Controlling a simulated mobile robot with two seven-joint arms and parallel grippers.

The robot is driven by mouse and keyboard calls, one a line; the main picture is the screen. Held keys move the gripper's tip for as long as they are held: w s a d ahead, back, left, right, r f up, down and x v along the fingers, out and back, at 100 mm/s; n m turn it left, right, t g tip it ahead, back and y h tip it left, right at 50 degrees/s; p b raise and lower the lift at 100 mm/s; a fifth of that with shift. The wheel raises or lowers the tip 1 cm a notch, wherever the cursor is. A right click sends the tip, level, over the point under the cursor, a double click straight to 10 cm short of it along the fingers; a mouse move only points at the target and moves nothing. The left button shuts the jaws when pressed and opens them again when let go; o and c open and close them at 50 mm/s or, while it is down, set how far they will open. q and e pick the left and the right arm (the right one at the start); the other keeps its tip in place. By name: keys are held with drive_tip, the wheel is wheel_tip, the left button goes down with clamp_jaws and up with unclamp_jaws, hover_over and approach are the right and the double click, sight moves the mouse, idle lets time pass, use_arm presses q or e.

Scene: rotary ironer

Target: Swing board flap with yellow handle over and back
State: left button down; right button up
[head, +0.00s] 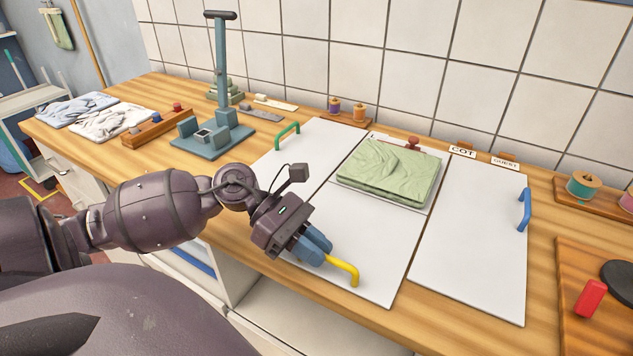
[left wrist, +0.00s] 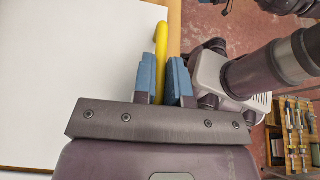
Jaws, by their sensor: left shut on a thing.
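A white folding board lies flat on the wooden bench, with its front flap (head: 368,257) nearest me. The yellow handle (head: 345,270) sits along this flap's front edge. My left gripper (head: 318,248) is shut on the yellow handle; in the left wrist view the handle (left wrist: 161,55) stands between the two blue fingers (left wrist: 161,85). A green handle (head: 288,135) is on the left panel and a blue handle (head: 525,209) on the right panel (head: 468,235). A folded green cloth (head: 388,172) lies on the middle panel, behind the front flap. My right gripper is not in view.
A teal press stand (head: 213,135) and folded cloths (head: 110,121) are on the bench to the left. Thread spools (head: 583,186) and a red block (head: 591,298) lie at right. The tiled wall closes off the back. The front flap is bare.

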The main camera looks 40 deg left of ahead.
use_arm(q)
drive_tip(key=shift+s+f, duration=0.2)
drive_tip(key=shift+f, duration=0.3)
drive_tip(key=c, duration=1.2)
unclamp_jaws()
drive_tip(key=shift+o, duration=0.2)
drive_tip(key=shift+r, duration=0.15)
drive_tip(key=shift+a+r, duration=0.3)
drive_tip(key=shift+a, duration=0.2)
drive_tip(key=p+v, duration=0.1)
drive_tip(key=v, duration=0.7)
drive_tip(key=shift+s+a, duration=0.1)
drive_tip(key=shift+s+a+r, duration=0.2)
drive_tip(key=shift+a+r, duration=0.05)
drive_tip(key=shift+a, duration=0.35)
